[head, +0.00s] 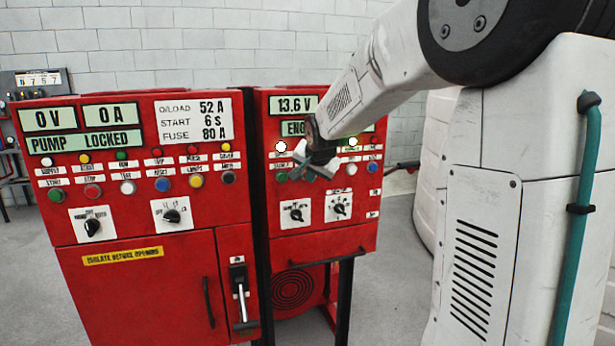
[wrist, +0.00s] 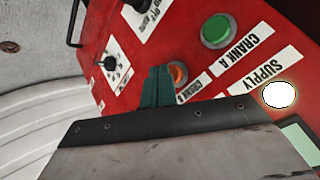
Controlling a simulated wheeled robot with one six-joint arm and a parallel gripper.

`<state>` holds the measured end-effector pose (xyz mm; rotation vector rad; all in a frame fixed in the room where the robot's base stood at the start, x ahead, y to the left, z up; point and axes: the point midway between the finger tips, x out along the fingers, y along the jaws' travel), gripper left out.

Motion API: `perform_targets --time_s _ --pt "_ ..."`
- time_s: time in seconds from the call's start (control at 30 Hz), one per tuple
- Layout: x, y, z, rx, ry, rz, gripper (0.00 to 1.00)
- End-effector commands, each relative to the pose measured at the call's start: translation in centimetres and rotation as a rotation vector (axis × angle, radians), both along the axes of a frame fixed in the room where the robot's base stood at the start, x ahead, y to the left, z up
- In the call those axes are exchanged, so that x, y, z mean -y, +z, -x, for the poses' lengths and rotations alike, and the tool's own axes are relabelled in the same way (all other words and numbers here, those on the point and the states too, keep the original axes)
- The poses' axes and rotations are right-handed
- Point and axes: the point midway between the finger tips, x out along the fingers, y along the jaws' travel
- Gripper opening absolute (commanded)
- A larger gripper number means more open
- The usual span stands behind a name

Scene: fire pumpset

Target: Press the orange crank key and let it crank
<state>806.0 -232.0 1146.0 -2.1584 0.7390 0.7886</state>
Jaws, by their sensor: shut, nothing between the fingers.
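The orange crank key (wrist: 179,73) shows in the wrist view on the red panel, with a label reading CRANK B beside it. My gripper (wrist: 157,72) is shut and empty, its dark green fingers close beside the orange key and covering part of its edge. I cannot tell whether they touch it. In the head view my gripper (head: 312,172) is in front of the right red cabinet's button row, and the orange key is hidden behind it. A green key (wrist: 216,30), labelled CRANK A, is clear of my fingers.
The right red cabinet (head: 325,243) has a 13.6 V display (head: 296,104), partly covered second display, lit white lamps and two rotary switches (head: 296,212). The left red cabinet (head: 135,290) reads PUMP LOCKED and carries a lever (head: 241,295). Grey floor is open to the right.

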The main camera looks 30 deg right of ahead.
Motion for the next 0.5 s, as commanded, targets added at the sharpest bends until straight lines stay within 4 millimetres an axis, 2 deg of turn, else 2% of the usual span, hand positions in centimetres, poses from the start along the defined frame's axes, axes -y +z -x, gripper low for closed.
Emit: perform_targets --time_s 0.5 --pt "0.13 0.01 -0.46 0.0 0.0 0.0 0.0"
